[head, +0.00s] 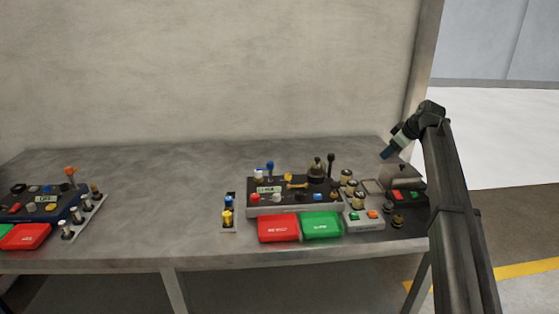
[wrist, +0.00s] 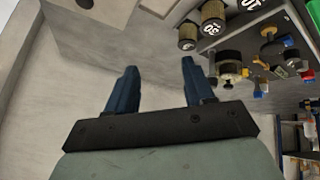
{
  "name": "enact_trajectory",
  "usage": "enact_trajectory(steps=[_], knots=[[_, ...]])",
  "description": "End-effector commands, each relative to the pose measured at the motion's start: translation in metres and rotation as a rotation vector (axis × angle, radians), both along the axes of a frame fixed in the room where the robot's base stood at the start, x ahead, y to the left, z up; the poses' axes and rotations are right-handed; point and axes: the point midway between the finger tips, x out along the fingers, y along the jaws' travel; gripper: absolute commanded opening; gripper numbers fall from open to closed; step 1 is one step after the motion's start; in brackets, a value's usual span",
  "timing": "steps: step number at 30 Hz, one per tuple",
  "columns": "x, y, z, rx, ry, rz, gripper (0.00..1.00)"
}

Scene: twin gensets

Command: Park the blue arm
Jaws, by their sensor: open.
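A small lever with a blue top (head: 269,166) stands upright at the back left of the dark control panel (head: 305,196) on the bench. A second blue knob (head: 228,202) sits above a yellow one on a small plate left of that panel. I cannot tell for certain which of these is the blue arm. My gripper (head: 386,153) is at the right, above the bench and well apart from both. In the wrist view its two blue fingers (wrist: 158,68) are spread, with nothing between them. Small blue parts show at that view's right edge, too small to identify.
Red (head: 279,228) and green (head: 322,225) covers lie in front of the panel. A black-topped lever (head: 331,164) and a brass bell-shaped part (head: 317,168) rise at its back right. A metal box (head: 402,175) stands below my gripper.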

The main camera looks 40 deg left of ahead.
Motion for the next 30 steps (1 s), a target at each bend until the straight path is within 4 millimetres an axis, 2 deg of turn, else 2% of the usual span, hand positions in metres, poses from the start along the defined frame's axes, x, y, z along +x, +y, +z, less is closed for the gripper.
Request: enact_trajectory(steps=[1,6,12,15,18,21,26,30], knots=[[-0.010,0.034,0.009,-0.012,0.013,0.048,0.53],[-0.059,0.124,0.028,-0.066,0.070,0.187,0.53],[-0.127,0.216,0.045,-0.138,0.135,0.339,0.53],[-0.158,0.251,0.053,-0.170,0.161,0.399,0.53],[-0.182,0.275,0.059,-0.195,0.178,0.444,0.53],[-0.198,0.289,0.062,-0.212,0.191,0.471,0.53],[-0.208,0.298,0.061,-0.221,0.197,0.487,0.53],[-0.211,0.302,0.047,-0.222,0.199,0.488,0.53]])
